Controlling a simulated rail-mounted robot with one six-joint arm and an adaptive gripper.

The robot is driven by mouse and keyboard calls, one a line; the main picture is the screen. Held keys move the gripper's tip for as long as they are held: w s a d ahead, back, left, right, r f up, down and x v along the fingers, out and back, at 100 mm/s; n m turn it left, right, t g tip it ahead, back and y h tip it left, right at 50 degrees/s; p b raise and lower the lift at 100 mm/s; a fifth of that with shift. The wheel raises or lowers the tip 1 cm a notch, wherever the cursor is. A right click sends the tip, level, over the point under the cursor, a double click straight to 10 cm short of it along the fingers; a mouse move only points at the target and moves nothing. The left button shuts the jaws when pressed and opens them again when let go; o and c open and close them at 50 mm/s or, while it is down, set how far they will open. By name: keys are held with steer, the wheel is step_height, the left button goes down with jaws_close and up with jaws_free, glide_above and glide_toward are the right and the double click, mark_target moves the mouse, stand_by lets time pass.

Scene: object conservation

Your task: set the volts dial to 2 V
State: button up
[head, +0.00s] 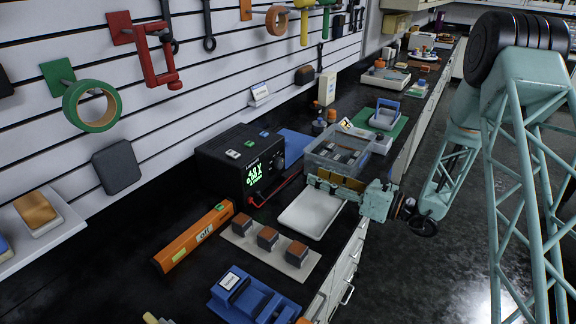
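The black power supply (222,172) stands on the dark bench at the centre, its front turned to the right. Its green lit display (254,174) seems to read about 4.8 or 4.9 V, with a smaller line below that is hard to read. A round dark knob (280,157) shows on the front, right of the display; its label and pointer are too small to read. My gripper (322,183) reaches in from the right, in front of the power supply and apart from it, above the white tray. Its finger gap is not clear, and I see nothing certain held in it.
A clear bin (338,150) stands just behind my gripper. A white tray (311,213) lies below it. A red lead (270,193) runs from the supply's front. An orange level (193,237), a board with dark blocks (240,241) and a blue vise (252,299) lie nearer.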

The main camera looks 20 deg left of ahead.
mark_target(282, 163)
steer(key=shift+a, duration=0.15)
steer(key=shift+b+x, duration=1.05)
steer(key=shift+x, duration=5.7)
steer(key=shift+w, duration=0.1)
steer(key=c, duration=0.8)
steer(key=shift+c, duration=0.4)
